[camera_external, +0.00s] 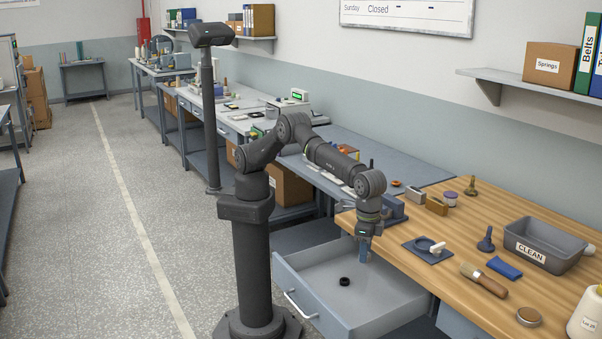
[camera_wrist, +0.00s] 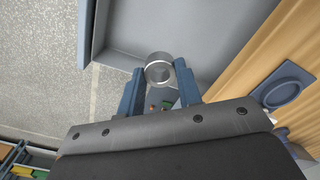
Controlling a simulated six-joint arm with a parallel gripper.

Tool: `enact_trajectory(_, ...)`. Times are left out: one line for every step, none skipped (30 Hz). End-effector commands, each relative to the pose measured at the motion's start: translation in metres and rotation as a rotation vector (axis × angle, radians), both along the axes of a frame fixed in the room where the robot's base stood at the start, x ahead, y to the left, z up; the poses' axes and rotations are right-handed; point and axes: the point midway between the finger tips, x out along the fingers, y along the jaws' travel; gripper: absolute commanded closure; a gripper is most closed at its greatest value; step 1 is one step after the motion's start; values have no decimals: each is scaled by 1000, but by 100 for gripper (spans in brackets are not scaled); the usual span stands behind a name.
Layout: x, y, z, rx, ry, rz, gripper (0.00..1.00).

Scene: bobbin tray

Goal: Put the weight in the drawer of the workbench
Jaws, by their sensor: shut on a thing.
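My gripper (camera_external: 364,250) points down over the open drawer (camera_external: 308,294) of the workbench. In the wrist view its blue fingers (camera_wrist: 160,82) are shut on a small round silvery-grey piece (camera_wrist: 159,67), which looks like the weight. The piece sits at the fingertips, above the drawer floor. In the external view the fingers mostly hide it. The drawer is pulled out and its grey interior is mostly bare. A small black ring-shaped object (camera_external: 344,281) lies on its floor.
The wooden bench top (camera_external: 420,275) borders the drawer on the right.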

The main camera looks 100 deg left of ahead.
Motion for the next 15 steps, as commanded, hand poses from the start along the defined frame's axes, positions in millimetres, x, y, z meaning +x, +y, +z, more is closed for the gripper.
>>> enact_trajectory(-1, 1, -18, 5, 4, 0, 93)
enact_trajectory(-1, 1, -27, 4, 5, 0, 93)
enact_trajectory(0, 1, -40, 4, 4, 0, 93)
enact_trajectory(-1, 1, -48, 4, 4, 0, 93)
enact_trajectory(0, 1, -58, 4, 4, 0, 93)
enact_trajectory(-1, 1, -68, 4, 4, 0, 93)
enact_trajectory(0, 1, -75, 2, 3, 0, 93)
enact_trajectory(0, 1, -81, 2, 3, 0, 93)
enact_trajectory(0, 1, -88, 1, 2, 0, 93)
enact_trajectory(0, 1, -92, 1, 1, 0, 93)
enact_trajectory(0, 1, -95, 1, 1, 1, 93)
enact_trajectory(0, 1, -100, 1, 1, 1, 93)
enact_trajectory(0, 1, -103, 1, 1, 1, 93)
enact_trajectory(0, 1, -107, 1, 1, 1, 93)
enact_trajectory(0, 1, -113, 1, 2, 1, 93)
